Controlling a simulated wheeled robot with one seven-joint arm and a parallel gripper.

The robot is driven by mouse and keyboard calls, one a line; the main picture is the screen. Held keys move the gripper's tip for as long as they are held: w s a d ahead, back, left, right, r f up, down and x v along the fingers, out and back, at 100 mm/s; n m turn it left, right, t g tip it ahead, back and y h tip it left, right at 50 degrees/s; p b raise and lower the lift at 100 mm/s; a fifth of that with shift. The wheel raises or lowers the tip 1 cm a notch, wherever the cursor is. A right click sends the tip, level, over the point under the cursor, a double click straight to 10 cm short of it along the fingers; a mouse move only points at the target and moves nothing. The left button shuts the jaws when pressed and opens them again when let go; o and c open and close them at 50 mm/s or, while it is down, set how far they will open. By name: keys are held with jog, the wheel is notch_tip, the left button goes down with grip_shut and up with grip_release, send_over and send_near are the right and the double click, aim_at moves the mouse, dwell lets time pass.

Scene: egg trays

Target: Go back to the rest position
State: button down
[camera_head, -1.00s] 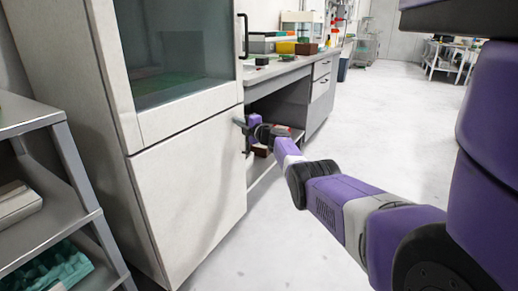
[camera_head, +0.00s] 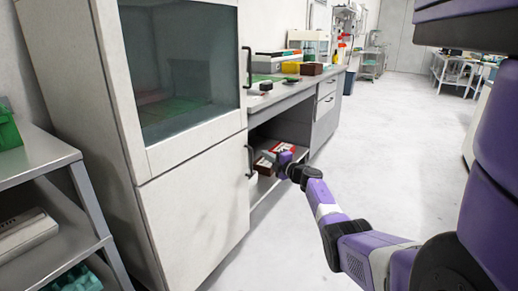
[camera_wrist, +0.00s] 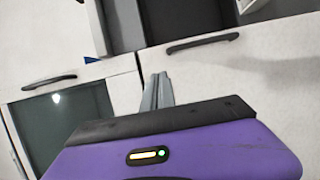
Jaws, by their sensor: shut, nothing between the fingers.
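My gripper (camera_head: 271,157) is at the end of my outstretched purple arm, to the right of the tall cabinet (camera_head: 195,200) in the head view. In the wrist view my gripper (camera_wrist: 158,82) shows its grey fingers together, with nothing seen between them. The cabinet's lower door is closed, and its dark handle (camera_head: 251,161) is free, a little left of my gripper. The wrist view also shows a dark handle (camera_wrist: 202,43) and a second handle (camera_wrist: 49,82) on pale doors, both apart from the fingers.
A grey shelf rack (camera_head: 40,155) with a green item (camera_head: 8,128) stands at the left. A counter (camera_head: 290,92) with boxes runs behind the cabinet, and reddish boxes (camera_head: 268,160) sit beneath it. The floor (camera_head: 400,140) at the right is clear.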

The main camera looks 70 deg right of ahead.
jog(key=shift+s+a, duration=0.15)
jog(key=shift+s, duration=0.45)
